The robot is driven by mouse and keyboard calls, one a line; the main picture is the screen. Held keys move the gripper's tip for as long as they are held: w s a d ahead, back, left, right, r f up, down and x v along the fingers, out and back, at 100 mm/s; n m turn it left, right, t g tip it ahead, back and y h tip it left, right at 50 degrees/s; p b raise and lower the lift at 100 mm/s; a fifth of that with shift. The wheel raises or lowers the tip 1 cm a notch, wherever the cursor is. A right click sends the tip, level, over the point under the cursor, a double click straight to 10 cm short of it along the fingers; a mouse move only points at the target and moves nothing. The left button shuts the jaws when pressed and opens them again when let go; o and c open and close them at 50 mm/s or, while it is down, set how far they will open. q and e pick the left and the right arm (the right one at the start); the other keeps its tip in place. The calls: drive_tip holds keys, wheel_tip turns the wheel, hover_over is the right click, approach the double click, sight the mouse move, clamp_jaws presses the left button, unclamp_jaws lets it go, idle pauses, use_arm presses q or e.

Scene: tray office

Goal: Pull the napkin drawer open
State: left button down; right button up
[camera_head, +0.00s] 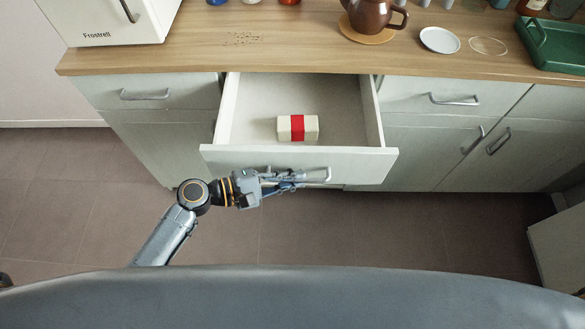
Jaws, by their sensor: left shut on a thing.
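The napkin drawer (225,158) stands pulled out from under the counter, in the middle of the head view. A white packet with a red band (284,127) lies inside it, and the rest of the drawer floor looks bare. My left gripper (300,178) is at the drawer's front and is shut on the drawer's metal handle (327,174). The fingers cover the left part of the handle. My right gripper does not show.
The wooden counter (200,50) bears a brown teapot (370,16), a white saucer (440,40) and a green tray (555,45). Closed drawers and cupboard doors with handles flank the drawer. A pale cabinet corner (562,245) stands at lower right. The brown floor (330,235) before the drawer is clear.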

use_arm(q)
drive_tip(key=shift+s, duration=0.8)
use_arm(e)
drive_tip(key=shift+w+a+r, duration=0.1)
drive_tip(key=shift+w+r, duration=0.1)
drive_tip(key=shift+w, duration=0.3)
use_arm(q)
drive_tip(key=c, duration=1.7)
unclamp_jaws()
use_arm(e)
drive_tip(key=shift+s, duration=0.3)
use_arm(q)
drive_tip(key=v, duration=1.2)
